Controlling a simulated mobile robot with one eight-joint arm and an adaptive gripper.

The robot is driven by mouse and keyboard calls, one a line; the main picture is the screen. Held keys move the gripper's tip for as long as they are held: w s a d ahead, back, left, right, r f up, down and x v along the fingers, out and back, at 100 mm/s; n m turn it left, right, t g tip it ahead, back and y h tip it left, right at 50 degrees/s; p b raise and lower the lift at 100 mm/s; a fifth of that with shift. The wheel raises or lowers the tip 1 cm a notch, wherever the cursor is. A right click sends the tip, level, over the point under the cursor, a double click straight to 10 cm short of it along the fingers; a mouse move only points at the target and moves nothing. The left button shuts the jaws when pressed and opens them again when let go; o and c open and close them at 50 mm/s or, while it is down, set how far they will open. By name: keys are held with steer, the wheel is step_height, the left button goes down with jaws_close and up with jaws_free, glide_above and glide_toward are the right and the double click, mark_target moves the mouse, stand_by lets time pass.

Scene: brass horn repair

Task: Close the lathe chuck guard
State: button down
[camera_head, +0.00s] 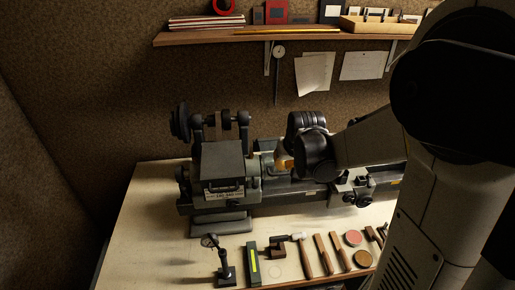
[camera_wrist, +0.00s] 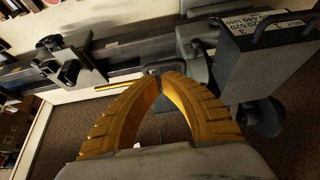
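The grey lathe (camera_head: 330,190) stands on the bench, its boxy headstock (camera_head: 222,162) at the left with a handle and a label on its front. The headstock also shows at the upper right of the wrist view (camera_wrist: 262,75). Grey parts (camera_wrist: 197,38) sit beside it at the spindle side; I cannot tell clearly which is the chuck guard or how far it is open. My gripper (camera_head: 283,161) is just right of the headstock, above the lathe bed. Its yellow fingers (camera_wrist: 163,75) curve together, tips meeting or nearly so, with nothing visible held. My arm hides part of the lathe.
Hand tools, including a hammer (camera_head: 303,255), lie along the bench's front edge. A small stand (camera_head: 222,262) rises at the front left. A shelf (camera_head: 245,35) with books and boxes hangs above. The bench top at the left (camera_head: 150,220) is clear.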

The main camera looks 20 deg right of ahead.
steer(key=x, duration=0.5)
step_height(320, 180, down, 2)
steer(key=b, duration=0.2)
steer(key=shift+f+b, duration=0.1)
steer(key=shift+b, duration=0.2)
steer(key=shift+r, duration=0.25)
steer(key=shift+s+r+p, duration=0.1)
steer(key=shift+r+p, duration=0.2)
steer(key=shift+p, duration=0.15)
steer(key=p, duration=0.2)
glide_toward(282, 173)
steer(key=s+r, duration=0.3)
steer(key=shift+a, duration=0.3)
